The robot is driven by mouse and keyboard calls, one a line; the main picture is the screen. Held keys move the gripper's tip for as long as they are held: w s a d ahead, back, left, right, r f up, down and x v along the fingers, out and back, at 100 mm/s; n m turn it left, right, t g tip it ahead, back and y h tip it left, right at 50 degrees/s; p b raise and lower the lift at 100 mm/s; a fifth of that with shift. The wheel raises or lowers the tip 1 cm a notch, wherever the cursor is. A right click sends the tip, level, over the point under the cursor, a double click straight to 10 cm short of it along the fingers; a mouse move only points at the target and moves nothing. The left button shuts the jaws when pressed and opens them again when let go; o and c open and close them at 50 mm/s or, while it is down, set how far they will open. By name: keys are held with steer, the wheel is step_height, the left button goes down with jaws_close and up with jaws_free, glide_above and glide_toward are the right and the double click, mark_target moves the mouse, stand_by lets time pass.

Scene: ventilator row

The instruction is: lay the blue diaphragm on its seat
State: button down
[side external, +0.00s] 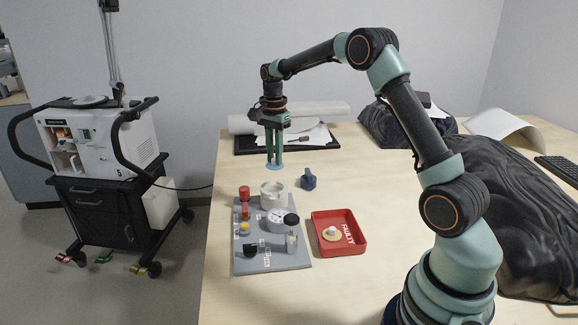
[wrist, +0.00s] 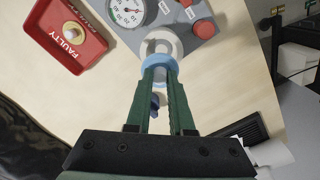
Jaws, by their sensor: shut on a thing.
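The blue diaphragm (side external: 275,168) is a thin light-blue disc at the tips of my gripper (side external: 275,162). My gripper is shut on it and holds it roughly level, just behind the white round housing in the side view. In the wrist view the diaphragm (wrist: 159,61) spans the fingertips and partly overlaps the white housing (wrist: 160,40). That housing (side external: 272,196), an open-topped cup that looks like the seat, stands on the grey plate (side external: 285,262). The overlap hides part of its inside. The diaphragm appears apart from it.
A red FAULTY tray (side external: 357,244) holds a tan disc. A dark blue knob-like part (side external: 308,180) stands right of the housing.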

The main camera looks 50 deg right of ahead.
mark_target(273, 165)
steer(key=shift+w+a+f, duration=0.15)
steer(key=shift+a+f, duration=0.05)
steer(key=shift+f, duration=2.25)
steer(key=shift+f+n, duration=0.3)
steer(key=shift+f, duration=0.3)
steer(key=shift+f, duration=0.45)
steer(key=shift+f, duration=0.3)
steer(key=shift+f, duration=0.65)
stand_by(0.5)
steer(key=c, duration=0.7)
jaws_free()
steer(key=shift+r, duration=3.55)
